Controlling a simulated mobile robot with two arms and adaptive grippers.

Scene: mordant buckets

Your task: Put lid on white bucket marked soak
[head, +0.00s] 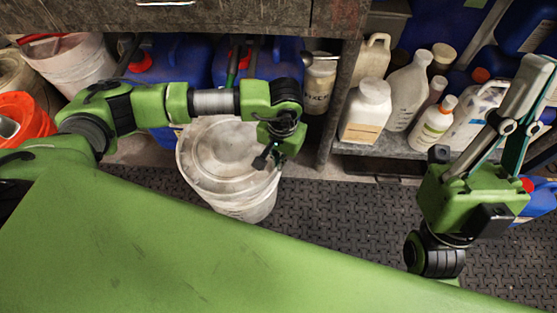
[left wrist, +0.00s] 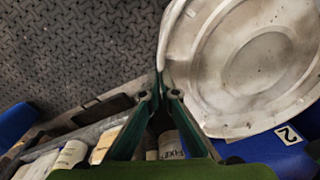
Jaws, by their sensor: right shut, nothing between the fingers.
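A white bucket (head: 247,208) stands on the dark floor mat in front of the shelving. No "soak" mark is readable on it. A round, stained white lid (head: 222,158) covers its mouth; I cannot tell whether it is seated or just above the rim. The lid (left wrist: 255,65) fills the upper right of the left wrist view. My left gripper (head: 264,160) is over the lid's right side, pointing down. In the left wrist view its fingers (left wrist: 160,84) close together on the lid's edge. My right gripper (head: 538,80) is shut and empty, pointing up at far right.
Behind the bucket are blue jugs (head: 180,62) and a wooden cabinet (head: 240,14). Another white bucket (head: 75,65) and an orange bucket (head: 28,118) stand at left. White bottles (head: 366,112) crowd a low shelf at right. The floor mat (head: 330,215) is clear right of the bucket.

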